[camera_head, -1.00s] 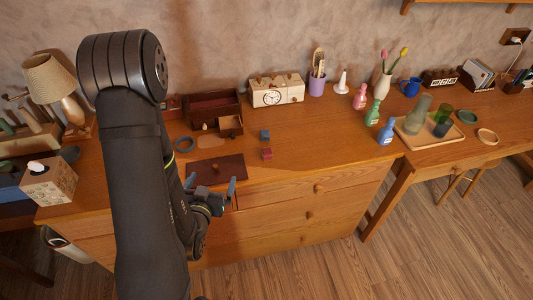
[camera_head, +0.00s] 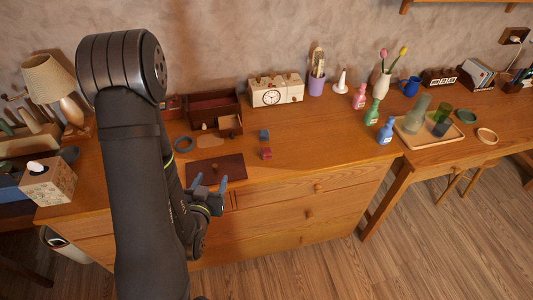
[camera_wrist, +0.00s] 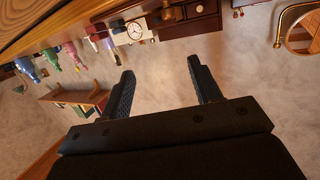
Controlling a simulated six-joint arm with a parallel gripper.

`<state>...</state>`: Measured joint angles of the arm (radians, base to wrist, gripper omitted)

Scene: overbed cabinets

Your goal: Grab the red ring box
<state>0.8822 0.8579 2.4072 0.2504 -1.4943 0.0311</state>
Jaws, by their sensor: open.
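The red ring box (camera_head: 267,154) is a small red cube on the wooden dresser top, just in front of a small blue box (camera_head: 264,135). My gripper (camera_head: 209,183) is open and empty at the dresser's front edge, to the left of and nearer than the red box, by the dark brown lid. In the wrist view my gripper's two dark fingers (camera_wrist: 160,92) are spread, with only wall between them.
A dark brown lid with a knob (camera_head: 216,170) lies near my gripper. Bottles (camera_head: 386,131) stand to the right. The dresser top right of the red box is clear.

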